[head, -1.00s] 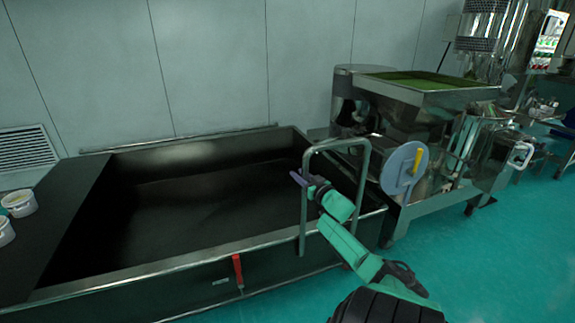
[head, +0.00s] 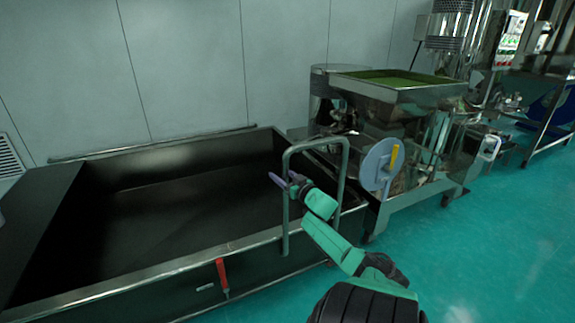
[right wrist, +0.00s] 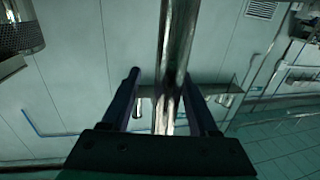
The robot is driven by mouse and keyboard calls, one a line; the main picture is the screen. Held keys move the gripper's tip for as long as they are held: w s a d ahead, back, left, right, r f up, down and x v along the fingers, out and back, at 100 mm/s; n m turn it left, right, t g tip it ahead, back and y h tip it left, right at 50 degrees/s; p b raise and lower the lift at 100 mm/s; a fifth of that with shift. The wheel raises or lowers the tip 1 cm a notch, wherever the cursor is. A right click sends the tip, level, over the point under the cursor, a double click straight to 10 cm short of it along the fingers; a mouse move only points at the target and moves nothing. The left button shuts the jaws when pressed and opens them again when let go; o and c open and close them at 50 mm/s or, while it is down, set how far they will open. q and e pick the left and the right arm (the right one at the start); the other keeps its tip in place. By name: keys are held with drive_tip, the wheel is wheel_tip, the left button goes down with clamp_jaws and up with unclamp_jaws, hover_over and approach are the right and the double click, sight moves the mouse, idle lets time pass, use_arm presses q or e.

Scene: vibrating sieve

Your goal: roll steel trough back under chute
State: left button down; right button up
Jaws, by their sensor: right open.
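The dark steel trough (head: 100,290) is a long, wide open box at the left of the head view, against the wall side. Its metal loop handle (head: 345,170) stands up at its right end. My right gripper (head: 281,182) is at the left upright of this handle, with its jaws open. In the right wrist view a shiny bar (right wrist: 172,40) runs between the two fingers (right wrist: 160,78), with gaps visible beside it. My left gripper is not in view. I cannot make out a chute clearly.
A steel sieve machine (head: 400,100) with a green-topped hopper stands just right of the trough. A round grey disc with a yellow handle (head: 380,165) is on its near side. A red lever (head: 222,277) is on the trough's front. Green floor (head: 480,260) is clear at right.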

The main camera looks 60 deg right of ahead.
drive_tip(key=shift+s+a, duration=0.25)
drive_tip(key=shift+s, duration=0.1)
use_arm(q)
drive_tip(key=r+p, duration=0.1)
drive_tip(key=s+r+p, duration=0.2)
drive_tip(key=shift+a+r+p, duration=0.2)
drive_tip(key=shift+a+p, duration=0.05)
drive_tip(key=shift+p, duration=0.15)
use_arm(e)
drive_tip(key=v, duration=1.3)
drive_tip(key=shift+s, duration=0.3)
